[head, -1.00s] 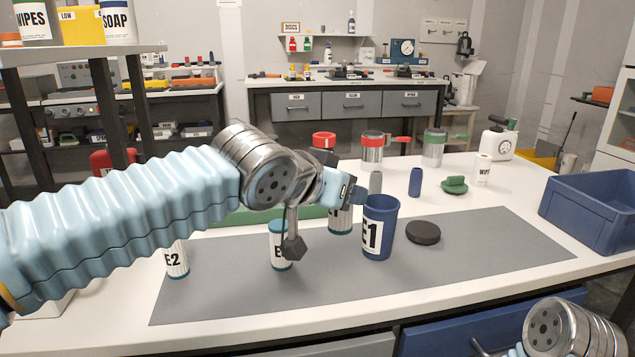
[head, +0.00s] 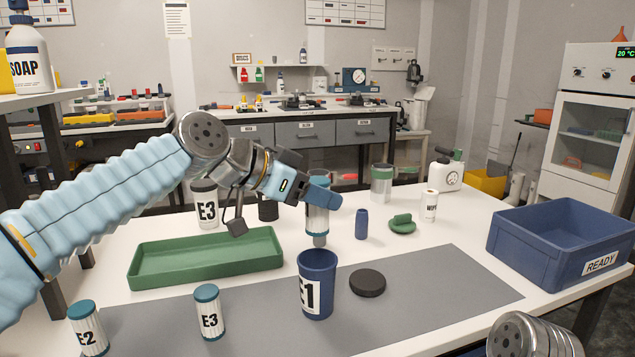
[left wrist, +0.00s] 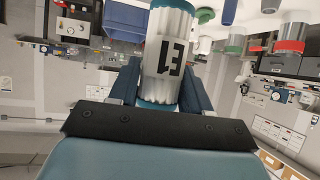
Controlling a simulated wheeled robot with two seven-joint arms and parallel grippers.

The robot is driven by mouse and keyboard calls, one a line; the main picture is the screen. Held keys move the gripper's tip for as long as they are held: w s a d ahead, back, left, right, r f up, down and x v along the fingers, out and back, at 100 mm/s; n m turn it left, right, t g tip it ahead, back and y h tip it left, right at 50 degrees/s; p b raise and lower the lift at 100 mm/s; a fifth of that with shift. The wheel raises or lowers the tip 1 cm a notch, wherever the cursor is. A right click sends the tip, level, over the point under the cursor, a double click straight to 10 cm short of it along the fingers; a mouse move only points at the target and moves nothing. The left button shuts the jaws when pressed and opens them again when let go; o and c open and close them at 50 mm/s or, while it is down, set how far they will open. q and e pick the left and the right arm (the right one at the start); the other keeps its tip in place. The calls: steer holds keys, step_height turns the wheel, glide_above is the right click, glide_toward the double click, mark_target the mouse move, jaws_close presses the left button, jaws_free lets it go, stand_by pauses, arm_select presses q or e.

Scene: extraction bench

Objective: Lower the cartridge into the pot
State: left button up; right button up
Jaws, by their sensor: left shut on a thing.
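The cartridge (head: 317,221), white-grey and ribbed with teal ends, is held upright in my left gripper (head: 319,199). In the left wrist view the cartridge (left wrist: 168,58) shows its E1 label upside down between the two blue fingers. The pot (head: 317,286) is a dark blue open cup marked E1, standing upright on the grey mat. The cartridge's narrow lower end shows just above the pot's rim, apart from it; how well it is centred in depth I cannot tell. My right gripper is out of view.
A dark round disc (head: 367,283) lies right of the pot. Cartridges E3 (head: 209,313) and E2 (head: 88,329) stand to the left, before a green tray (head: 150,275). A blue cylinder (head: 362,224) and green lid (head: 402,225) are behind. A blue READY crate (head: 540,254) stands right.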

mark_target(306, 230)
arm_select(q)
step_height(306, 230, down, 6)
steer(key=b, duration=0.4)
steer(key=shift+f, duration=0.2)
steer(key=shift+f+b, duration=0.65)
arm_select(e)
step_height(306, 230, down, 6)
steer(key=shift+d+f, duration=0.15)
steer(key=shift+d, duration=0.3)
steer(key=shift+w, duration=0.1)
arm_select(q)
steer(key=o, duration=1.1)
steer(key=shift+r, duration=0.1)
step_height(306, 230, up, 7)
steer(key=p, duration=0.6)
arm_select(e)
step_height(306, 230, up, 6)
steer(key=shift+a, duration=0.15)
